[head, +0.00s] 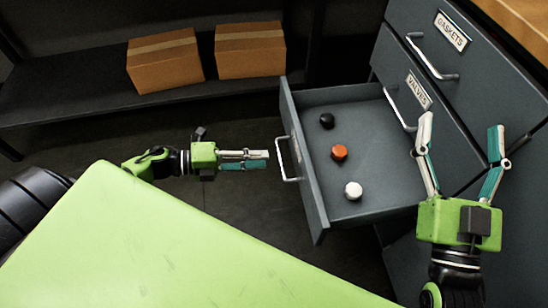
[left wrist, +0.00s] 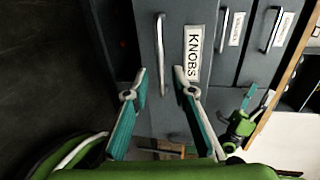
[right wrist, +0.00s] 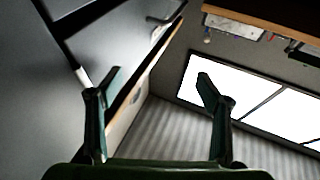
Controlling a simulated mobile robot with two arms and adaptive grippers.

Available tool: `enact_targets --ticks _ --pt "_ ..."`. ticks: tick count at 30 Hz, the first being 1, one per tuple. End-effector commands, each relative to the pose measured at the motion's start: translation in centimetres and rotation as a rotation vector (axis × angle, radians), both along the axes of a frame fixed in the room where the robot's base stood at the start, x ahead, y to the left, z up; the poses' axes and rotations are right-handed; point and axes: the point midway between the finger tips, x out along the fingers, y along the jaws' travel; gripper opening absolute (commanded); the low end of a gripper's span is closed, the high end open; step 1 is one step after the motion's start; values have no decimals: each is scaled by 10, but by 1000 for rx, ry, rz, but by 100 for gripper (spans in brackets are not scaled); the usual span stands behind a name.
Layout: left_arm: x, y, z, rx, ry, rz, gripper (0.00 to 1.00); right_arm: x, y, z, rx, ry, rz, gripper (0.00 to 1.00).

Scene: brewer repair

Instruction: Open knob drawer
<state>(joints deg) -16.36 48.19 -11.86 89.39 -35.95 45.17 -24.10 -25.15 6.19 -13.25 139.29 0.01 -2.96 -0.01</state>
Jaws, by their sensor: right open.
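The knob drawer (head: 318,195) is pulled out of the grey cabinet. Inside lie a black knob (head: 327,121), an orange knob (head: 339,152) and a white knob (head: 353,190). Its metal handle (head: 281,160) faces left; in the left wrist view the handle (left wrist: 161,45) stands beside a KNOBS label (left wrist: 193,52). My left gripper (head: 266,160) is just left of the handle, its fingers parted and empty, with the handle beyond the fingertips. My right gripper (head: 460,124) is open and empty, at the right of the open drawer in front of the cabinet.
The VALVES drawer (head: 397,78) and GASKETS drawer (head: 470,75) are closed above, with bar handles. Two cardboard boxes (head: 165,61) (head: 250,50) sit on a dark shelf (head: 60,105) at the back left. Dark floor (head: 245,205) lies below my left arm.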

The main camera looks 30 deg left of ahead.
Motion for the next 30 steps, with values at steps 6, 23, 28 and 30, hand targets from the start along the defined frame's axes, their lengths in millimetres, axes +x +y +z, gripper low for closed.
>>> enact_targets --ticks 6,23,28,30 --pt "-23 30 7 1 3 0 24 0 0 0 1 -1 -1 71" --pt "-30 41 11 -1 0 -1 24 0 0 0 1 -2 -1 71" --pt "-30 41 11 0 0 -1 24 0 0 0 1 -1 -1 71" --pt "-30 41 11 0 0 -1 24 0 0 0 0 -1 0 71"
